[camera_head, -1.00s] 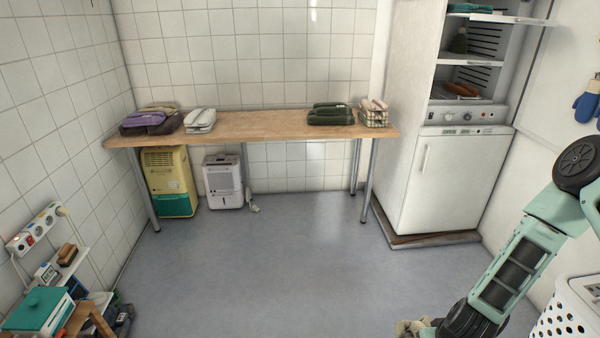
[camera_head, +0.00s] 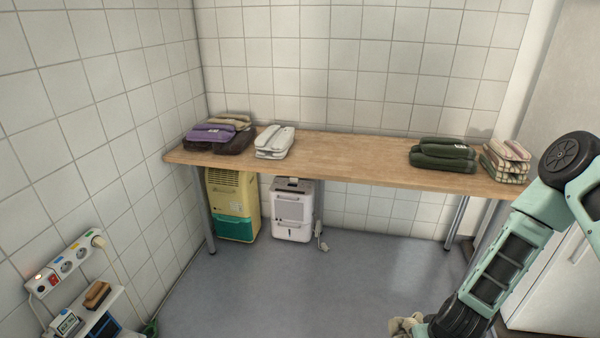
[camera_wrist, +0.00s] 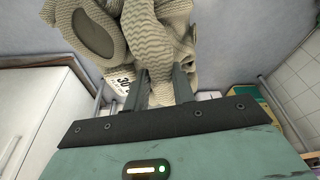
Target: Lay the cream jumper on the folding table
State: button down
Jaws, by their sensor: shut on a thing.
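The cream jumper hangs in my gripper (camera_wrist: 160,88), which is shut on it in the wrist view. The jumper (camera_wrist: 135,30) is a chunky cream knit with a darker oval patch. In the head view only a small part of the jumper (camera_head: 404,325) shows at the bottom edge, beside my arm, and my fingers are out of sight there. The folding table (camera_head: 350,158) has a wooden top on metal legs and stands against the tiled back wall, ahead of the jumper and apart from it.
On the table lie purple and brown clothes (camera_head: 215,134), a white folded stack (camera_head: 274,142), dark green folded clothes (camera_head: 442,154) and a checked stack (camera_head: 506,160). The table's middle is bare. Two dehumidifiers (camera_head: 232,204) (camera_head: 292,208) stand beneath. A white cabinet (camera_head: 562,240) stands at right.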

aim_at(356, 159)
jog(key=i+j+u, duration=0.35)
jog(key=i, duration=0.35)
jog(key=i+u, duration=0.35)
jog(key=i, duration=0.3)
